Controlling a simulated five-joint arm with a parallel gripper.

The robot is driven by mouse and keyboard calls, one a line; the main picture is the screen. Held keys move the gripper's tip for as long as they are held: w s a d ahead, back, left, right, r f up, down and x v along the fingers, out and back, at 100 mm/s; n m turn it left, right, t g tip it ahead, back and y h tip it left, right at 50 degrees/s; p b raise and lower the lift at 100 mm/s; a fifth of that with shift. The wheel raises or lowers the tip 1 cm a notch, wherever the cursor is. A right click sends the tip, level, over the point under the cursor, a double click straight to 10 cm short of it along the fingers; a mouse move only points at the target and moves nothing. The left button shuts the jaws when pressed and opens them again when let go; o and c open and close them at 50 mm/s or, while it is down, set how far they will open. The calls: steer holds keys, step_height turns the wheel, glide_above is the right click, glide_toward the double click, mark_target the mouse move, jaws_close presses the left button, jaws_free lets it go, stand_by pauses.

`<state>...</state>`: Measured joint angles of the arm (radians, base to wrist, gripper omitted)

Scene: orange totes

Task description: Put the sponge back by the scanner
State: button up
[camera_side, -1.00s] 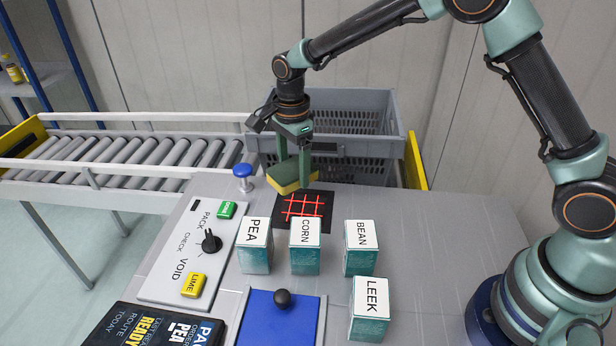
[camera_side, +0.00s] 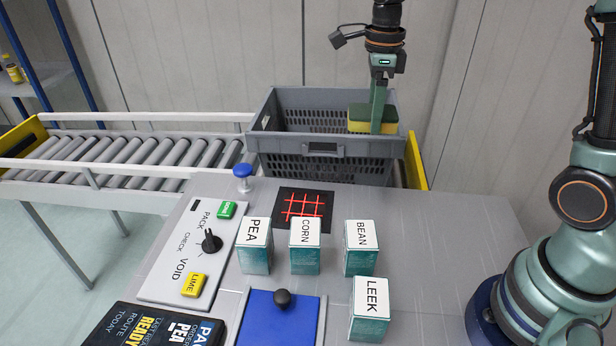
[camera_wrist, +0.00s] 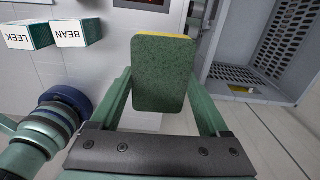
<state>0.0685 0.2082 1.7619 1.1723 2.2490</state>
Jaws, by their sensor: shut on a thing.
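The sponge (camera_side: 358,122), green on top and yellow below, is held in my gripper (camera_side: 379,124). In the side view it is high at the back, in front of or above the right end of the grey crate; I cannot tell which exactly. In the wrist view the sponge (camera_wrist: 163,75) fills the middle, its green face towards the camera, between the two fingers of my gripper (camera_wrist: 163,92). The scanner, a black square with a red line grid (camera_side: 303,208), lies on the table behind the boxes. No sponge lies beside it.
Boxes marked PEA (camera_side: 255,246), CORN (camera_side: 305,246), BEAN (camera_side: 361,248) and LEEK (camera_side: 370,310) stand in front of the scanner. A blue knob (camera_side: 243,172) stands left of it. The grey crate (camera_side: 285,165) is behind. Table to the scanner's right is clear.

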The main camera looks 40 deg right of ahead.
mark_target(366, 198)
steer(key=shift+s+d+r, duration=0.1)
steer(key=shift+s+d, duration=0.15)
step_height(366, 198, down, 20)
steer(key=shift+r, duration=0.15)
stand_by(0.4)
steer(key=o, duration=1.2)
steer(key=shift+c, duration=0.2)
